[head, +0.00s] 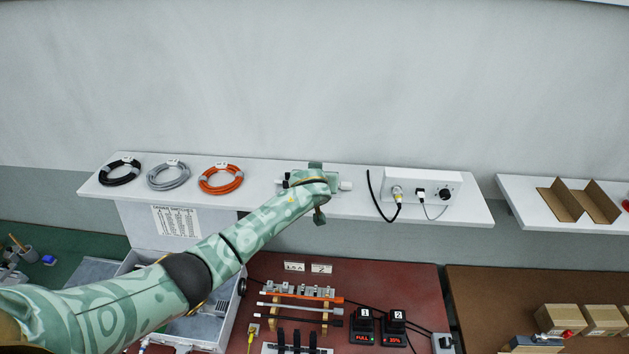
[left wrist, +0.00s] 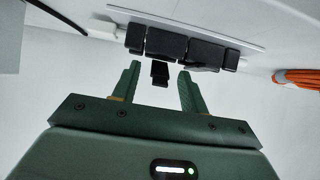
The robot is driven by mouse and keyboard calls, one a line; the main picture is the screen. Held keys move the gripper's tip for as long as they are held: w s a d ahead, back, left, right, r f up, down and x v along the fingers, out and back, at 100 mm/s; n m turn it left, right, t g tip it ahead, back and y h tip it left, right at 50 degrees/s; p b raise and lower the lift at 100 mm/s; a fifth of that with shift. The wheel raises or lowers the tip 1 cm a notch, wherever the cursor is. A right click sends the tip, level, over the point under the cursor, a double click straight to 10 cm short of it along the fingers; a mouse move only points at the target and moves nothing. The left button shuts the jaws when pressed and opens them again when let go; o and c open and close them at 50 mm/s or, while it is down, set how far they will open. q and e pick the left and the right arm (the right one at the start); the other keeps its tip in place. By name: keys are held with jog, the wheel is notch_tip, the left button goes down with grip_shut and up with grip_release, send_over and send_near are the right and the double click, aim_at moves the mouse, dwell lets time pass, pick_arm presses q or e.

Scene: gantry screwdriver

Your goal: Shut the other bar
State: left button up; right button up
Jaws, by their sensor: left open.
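My left gripper (left wrist: 158,70) is open in the left wrist view, its two green fingers apart on either side of a small black tab (left wrist: 160,73). The tab hangs from a row of black blocks (left wrist: 166,42) on a pale strip (left wrist: 225,40); no clear contact shows. I cannot tell whether this is a bar or whether it is shut. In the head view my left arm reaches over the white shelf (head: 465,212), and its hand (head: 314,190) mostly hides a pale fitting (head: 345,186) there. My right gripper is not in view.
Black, grey and orange cable coils (head: 221,180) lie left of the hand. A white socket box (head: 430,185) with cables stands right. Below, a rack of rods (head: 300,308) and two numbered black units (head: 364,325) sit on the red bench (head: 425,300).

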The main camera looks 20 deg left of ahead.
pick_arm(q)
jog(key=v, duration=1.5)
jog(key=shift+s+r, duration=0.15)
jog(key=shift+s, duration=0.1)
